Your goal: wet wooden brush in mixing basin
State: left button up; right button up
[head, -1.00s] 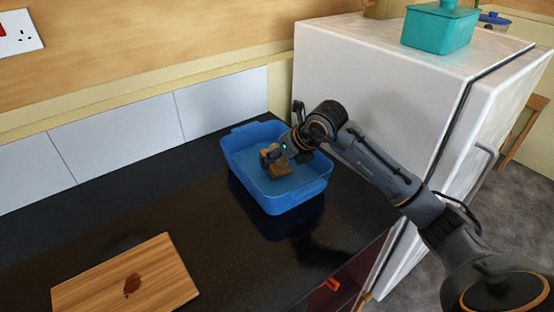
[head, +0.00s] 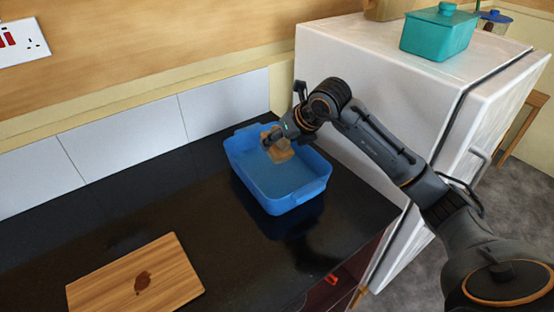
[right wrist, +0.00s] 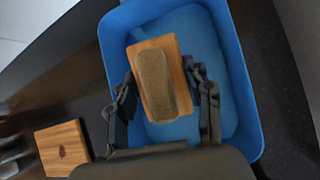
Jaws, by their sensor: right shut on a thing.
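The wooden brush (head: 279,152) is a tan block with a brown oblong pad, which shows in the right wrist view (right wrist: 157,82). My right gripper (head: 273,140) is shut on the brush, with one finger at each side of it. It holds the brush tilted, within the back part of the blue mixing basin's outline (head: 310,196). The basin stands on the black counter, and its floor looks lighter blue; I cannot tell how deep any water is. I cannot tell whether the brush touches the basin. My left gripper is not in view.
A wooden board (head: 110,285) with a dark brown stain lies on the counter at front left. A white fridge (head: 400,75) stands close to the basin's right, with a teal lidded box (head: 437,35) on top. The counter between board and basin is clear.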

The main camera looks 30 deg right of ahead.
aim_at(276, 128)
jog(key=shift+r+p, duration=1.25)
jog(key=shift+r, duration=1.05)
dwell(0.4)
jog(key=shift+r+p, duration=1.2)
jog(key=shift+r, duration=0.85)
jog(key=shift+f, duration=0.1)
jog(key=s+a+r+m+h, duration=0.2)
jog(key=s+a+r, duration=0.5)
jog(key=a, duration=0.4)
jog(key=shift+s+r+m, duration=0.15)
jog(key=shift+s+m, duration=0.55)
